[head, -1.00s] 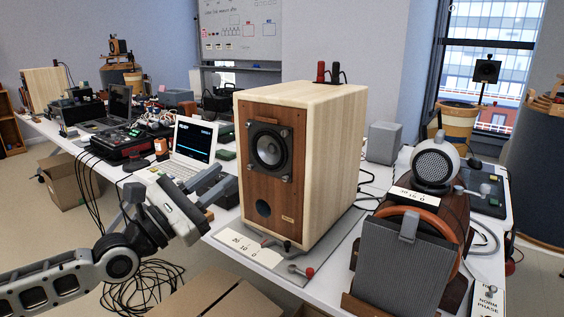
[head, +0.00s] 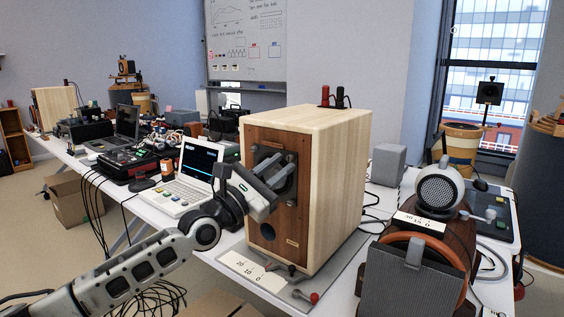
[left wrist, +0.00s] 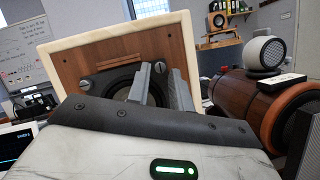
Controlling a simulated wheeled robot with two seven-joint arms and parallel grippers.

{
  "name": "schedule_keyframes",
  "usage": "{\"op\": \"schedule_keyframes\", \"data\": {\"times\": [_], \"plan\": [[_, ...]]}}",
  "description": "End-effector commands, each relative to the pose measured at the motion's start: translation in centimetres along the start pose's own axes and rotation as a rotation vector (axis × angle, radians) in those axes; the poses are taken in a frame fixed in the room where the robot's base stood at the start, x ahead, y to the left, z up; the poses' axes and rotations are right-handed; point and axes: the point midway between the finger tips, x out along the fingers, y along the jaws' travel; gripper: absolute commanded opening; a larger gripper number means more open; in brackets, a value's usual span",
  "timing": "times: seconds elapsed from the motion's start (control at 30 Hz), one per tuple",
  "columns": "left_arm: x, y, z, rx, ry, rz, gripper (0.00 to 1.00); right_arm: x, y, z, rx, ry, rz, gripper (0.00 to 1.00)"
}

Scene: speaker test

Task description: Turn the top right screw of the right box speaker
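The right box speaker (head: 338,185) is a pale wood cabinet with a brown front panel, standing on the table. Its round driver is partly hidden behind my left gripper (head: 281,168). The gripper reaches in from the left, fingers pointing at the driver. In the left wrist view, the top right screw (left wrist: 163,69) shows as a small slotted disc at the driver's upper right corner. The left fingers (left wrist: 165,82) are apart with a gap between them, just below the screw. Nothing shows held in them. I cannot tell whether a finger touches the speaker. My right gripper is not in view.
A white laptop (head: 192,180) stands left of the speaker. A lever with a red knob (head: 314,298) lies in front of its base. A grey finned device with an orange ring (head: 405,275) and a white round speaker (head: 437,192) stand at the right.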

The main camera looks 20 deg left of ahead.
Motion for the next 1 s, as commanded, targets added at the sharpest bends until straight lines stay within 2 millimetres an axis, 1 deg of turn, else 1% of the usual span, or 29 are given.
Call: {"op": "schedule_keyframes", "data": {"times": [0.03,0.17,0.47,0.5,0.53,0.57,0.77,1.0], "plan": [[0.59,0.00,0.06,0.000,-0.001,0.000,0.22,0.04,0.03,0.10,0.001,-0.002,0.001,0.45],[1.30,-0.01,-0.01,0.000,0.000,0.000,0.22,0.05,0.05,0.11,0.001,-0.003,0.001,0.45],[1.45,-0.03,-0.01,0.000,0.000,-0.001,0.22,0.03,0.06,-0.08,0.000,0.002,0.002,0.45],[1.44,-0.03,-0.01,0.000,0.000,-0.001,0.10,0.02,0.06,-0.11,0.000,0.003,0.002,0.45],[1.44,-0.03,-0.01,0.000,0.000,-0.001,0.02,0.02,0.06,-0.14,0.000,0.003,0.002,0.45],[1.43,-0.03,-0.02,0.000,0.000,-0.001,0.00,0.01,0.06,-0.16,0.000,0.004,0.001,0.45],[1.40,-0.05,-0.07,0.002,0.000,-0.001,0.00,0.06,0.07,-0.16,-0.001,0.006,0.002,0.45],[1.22,-0.16,-0.44,0.041,0.000,-0.016,0.00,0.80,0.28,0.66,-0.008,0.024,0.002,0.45]]}}
